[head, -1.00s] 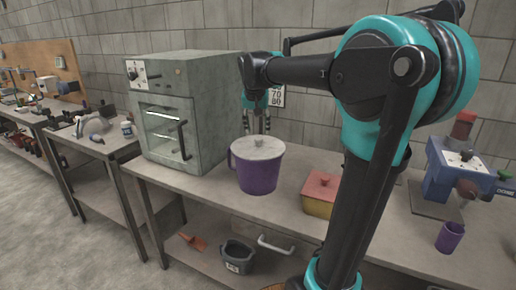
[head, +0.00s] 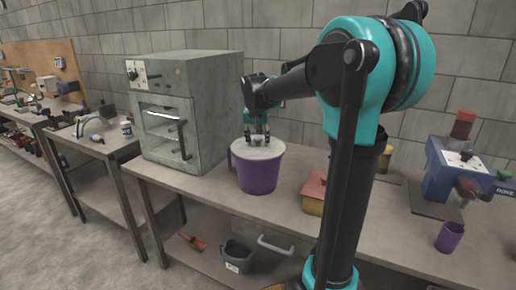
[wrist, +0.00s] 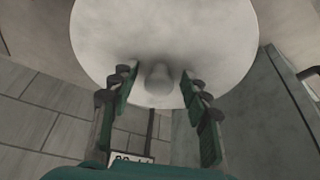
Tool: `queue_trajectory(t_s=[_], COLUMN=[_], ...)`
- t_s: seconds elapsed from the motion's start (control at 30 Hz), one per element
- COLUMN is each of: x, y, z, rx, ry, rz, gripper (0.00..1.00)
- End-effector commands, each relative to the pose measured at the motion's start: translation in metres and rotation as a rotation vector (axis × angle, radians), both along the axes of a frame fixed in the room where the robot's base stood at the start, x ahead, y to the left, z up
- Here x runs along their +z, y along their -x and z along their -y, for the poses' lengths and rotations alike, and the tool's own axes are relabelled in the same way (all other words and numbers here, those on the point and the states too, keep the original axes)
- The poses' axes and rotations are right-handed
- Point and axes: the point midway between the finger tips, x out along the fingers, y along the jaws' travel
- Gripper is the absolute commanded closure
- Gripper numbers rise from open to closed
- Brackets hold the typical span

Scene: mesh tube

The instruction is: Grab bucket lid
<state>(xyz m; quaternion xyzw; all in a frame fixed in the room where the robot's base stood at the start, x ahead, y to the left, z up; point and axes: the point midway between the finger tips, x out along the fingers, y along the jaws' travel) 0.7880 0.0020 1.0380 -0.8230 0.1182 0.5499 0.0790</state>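The purple bucket (head: 259,174) stands upright on the workbench with its handle on the left side. Its pale round lid (head: 271,151) lies on top; in the wrist view the lid (wrist: 165,30) fills the upper middle, with a small knob (wrist: 159,78) at its centre. My gripper (head: 257,138) is just above the lid, pointing down. In the wrist view my gripper (wrist: 159,77) is open, with one finger on each side of the knob and a gap on both sides. I cannot tell whether the fingertips touch the lid.
A grey oven-like cabinet (head: 208,100) stands close to the left of the bucket. A red and yellow box (head: 314,194) is to the right, partly behind my arm. A purple cup (head: 449,237) and a blue machine (head: 450,175) are farther right.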

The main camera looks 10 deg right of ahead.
Motion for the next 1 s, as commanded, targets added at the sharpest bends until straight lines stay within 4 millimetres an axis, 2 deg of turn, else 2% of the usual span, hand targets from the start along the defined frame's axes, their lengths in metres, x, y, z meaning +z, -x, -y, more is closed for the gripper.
queue_trajectory(t_s=[0.07,0.33,0.77,0.87,1.0], x=[0.0,0.0,0.007,0.017,0.043], y=[0.0,0.0,0.0,0.0,0.0], z=[0.0,0.0,0.0,0.0,0.0], rx=[0.0,0.0,0.0,0.0,0.0], ry=[0.0,0.0,0.0,0.0,0.0], rz=[0.0,0.0,0.0,0.0,0.0], gripper=[0.66,1.0,1.0,1.0,1.0])
